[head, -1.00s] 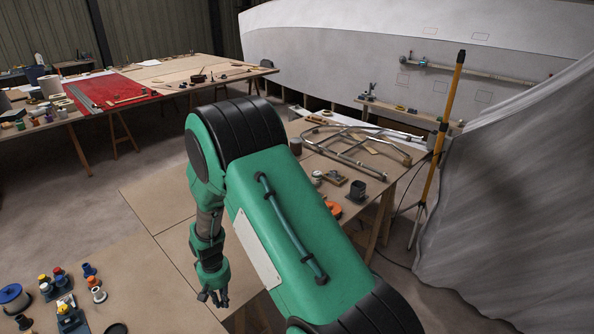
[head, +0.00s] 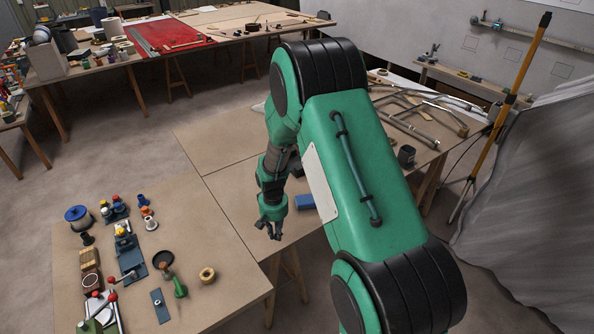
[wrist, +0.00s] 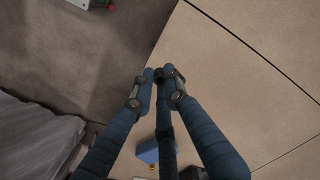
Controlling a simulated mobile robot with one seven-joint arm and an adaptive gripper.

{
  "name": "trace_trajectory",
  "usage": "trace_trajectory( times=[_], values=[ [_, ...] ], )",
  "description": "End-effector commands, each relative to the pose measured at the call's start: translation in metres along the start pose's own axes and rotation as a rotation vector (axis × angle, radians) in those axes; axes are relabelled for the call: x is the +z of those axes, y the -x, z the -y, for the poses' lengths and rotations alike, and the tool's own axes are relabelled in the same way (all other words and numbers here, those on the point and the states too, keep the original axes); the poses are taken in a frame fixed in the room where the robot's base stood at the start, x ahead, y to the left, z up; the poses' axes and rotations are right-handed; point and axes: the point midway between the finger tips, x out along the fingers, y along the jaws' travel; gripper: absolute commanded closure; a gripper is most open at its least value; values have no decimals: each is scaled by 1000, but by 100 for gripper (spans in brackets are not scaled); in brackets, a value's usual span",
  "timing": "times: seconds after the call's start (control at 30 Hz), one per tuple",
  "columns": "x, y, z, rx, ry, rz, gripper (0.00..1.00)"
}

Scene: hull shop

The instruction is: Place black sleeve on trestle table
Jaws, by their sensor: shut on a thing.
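My gripper (head: 269,231) hangs over the front edge of the pale board-topped trestle table (head: 215,150), fingers pointing down. In the wrist view, its blue fingers (wrist: 158,75) are closed together on a small dark piece, apparently the black sleeve (wrist: 158,76). Only a little of the sleeve shows between the fingertips, and I cannot make it out clearly in the head view. The wrist view shows the pale board top below and to the right, with brown-grey floor at the upper left.
A nearer table (head: 215,305) holds several tools, spools and a tape roll (head: 207,275), with bare board at its right. A blue box (head: 305,202) lies near my gripper. Metal tubing (head: 425,115) lies farther right. A yellow pole (head: 510,100) and grey sheet (head: 540,170) stand at right.

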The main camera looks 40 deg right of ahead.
Motion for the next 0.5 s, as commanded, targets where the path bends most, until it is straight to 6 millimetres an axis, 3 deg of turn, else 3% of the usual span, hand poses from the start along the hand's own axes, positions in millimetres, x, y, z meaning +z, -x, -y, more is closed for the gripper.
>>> trace_trajectory(
  times=[0.17, 0.5],
  values=[
    [-10, -2, 1, 0, 0, 1, 100],
    [-66, -8, 7, 0, 0, 0, 100]
  ],
)
